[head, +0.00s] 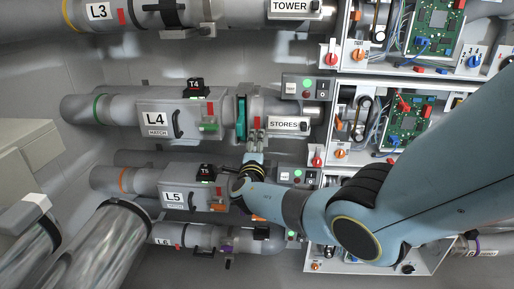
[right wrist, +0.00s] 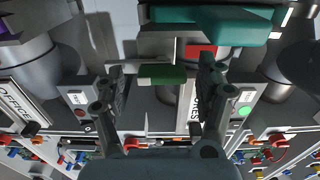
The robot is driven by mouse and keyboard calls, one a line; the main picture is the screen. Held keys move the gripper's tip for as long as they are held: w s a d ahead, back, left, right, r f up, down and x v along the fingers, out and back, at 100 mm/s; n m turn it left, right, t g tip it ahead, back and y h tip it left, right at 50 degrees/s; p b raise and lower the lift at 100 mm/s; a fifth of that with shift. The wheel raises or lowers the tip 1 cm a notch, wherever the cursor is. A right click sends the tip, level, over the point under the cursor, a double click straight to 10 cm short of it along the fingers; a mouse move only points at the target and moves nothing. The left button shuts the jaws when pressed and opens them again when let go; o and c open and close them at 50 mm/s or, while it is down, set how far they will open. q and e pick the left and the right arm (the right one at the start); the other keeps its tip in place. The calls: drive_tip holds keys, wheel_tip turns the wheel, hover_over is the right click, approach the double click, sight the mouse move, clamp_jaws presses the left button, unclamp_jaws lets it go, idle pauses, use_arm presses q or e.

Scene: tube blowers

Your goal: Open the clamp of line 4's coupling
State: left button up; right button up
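Line 4's pipe, with its hatch marked L4 (head: 160,120), runs across the middle of the head view. A teal coupling band (head: 241,118) stands around it, left of the STORES label (head: 285,125). The band also shows at the top of the right wrist view (right wrist: 215,28). My right gripper (head: 257,136) is just below and right of the band. In the right wrist view its two fingers (right wrist: 163,72) are apart, one on each side of a small green-faced handle (right wrist: 162,78). I cannot tell whether they touch it. My left gripper is out of view.
The L3 pipe (head: 98,12) lies above and the L5 pipe (head: 173,197) below. Open control boxes with a circuit board (head: 403,121) and switches stand at the right. A red piece (right wrist: 201,50) sits close beside the right finger in the wrist view.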

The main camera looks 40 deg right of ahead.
drive_tip(key=v, duration=1.2)
idle(0.4)
